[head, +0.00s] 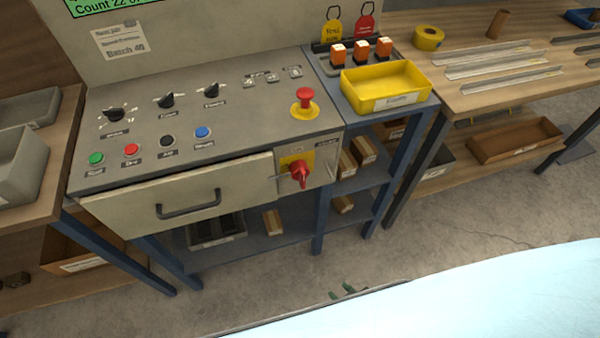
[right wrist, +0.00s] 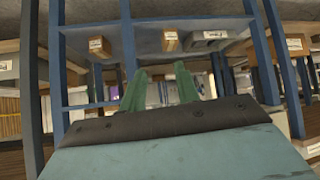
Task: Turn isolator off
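The isolator (head: 299,173) is a red rotary handle on a yellow plate, on the front face of the grey console, right of the drawer. My right gripper (head: 348,290) shows only as small green fingertips low in the head view, below and in front of the console and well apart from the isolator. In the right wrist view, the right gripper (right wrist: 160,85) has its two green fingers apart with nothing between them. The isolator cannot be made out in the right wrist view. My left gripper is in neither view.
The console top (head: 245,95) carries black knobs, coloured buttons and a red emergency stop (head: 305,99). A drawer handle (head: 188,204) sticks out in front. A yellow tray (head: 385,87) and orange-topped padlocks stand to the right. Floor in front of the console is clear.

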